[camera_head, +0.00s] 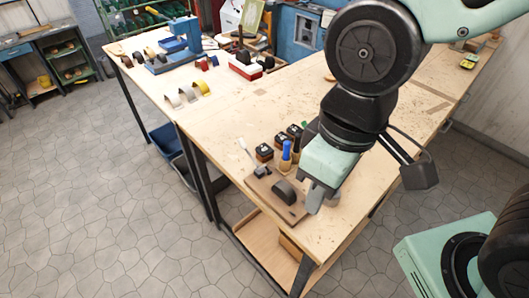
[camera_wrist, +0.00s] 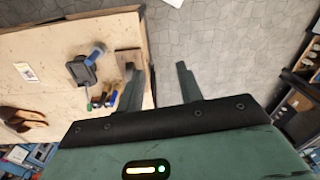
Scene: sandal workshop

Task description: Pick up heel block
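A dark, rounded block (camera_head: 284,192), which looks like the heel block, sits on a brown board (camera_head: 262,187) near the front corner of the workbench. My gripper (camera_head: 318,199) is just right of it in the head view, above the bench and apart from the block as far as I can tell. In the wrist view my gripper (camera_wrist: 160,82) has its two fingers spread wide with nothing between them but grey floor. The left finger overlaps a brown board (camera_wrist: 128,57) at the bench edge. I cannot make out the block clearly in the wrist view.
Small dark boxes (camera_head: 264,152) and a blue-handled tool (camera_head: 286,152) stand close behind the board. A white-handled tool (camera_head: 246,149) lies beside them. Curved pieces (camera_head: 187,94) and a blue device (camera_head: 187,35) are farther back. The bench (camera_head: 235,112) is bare in the middle.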

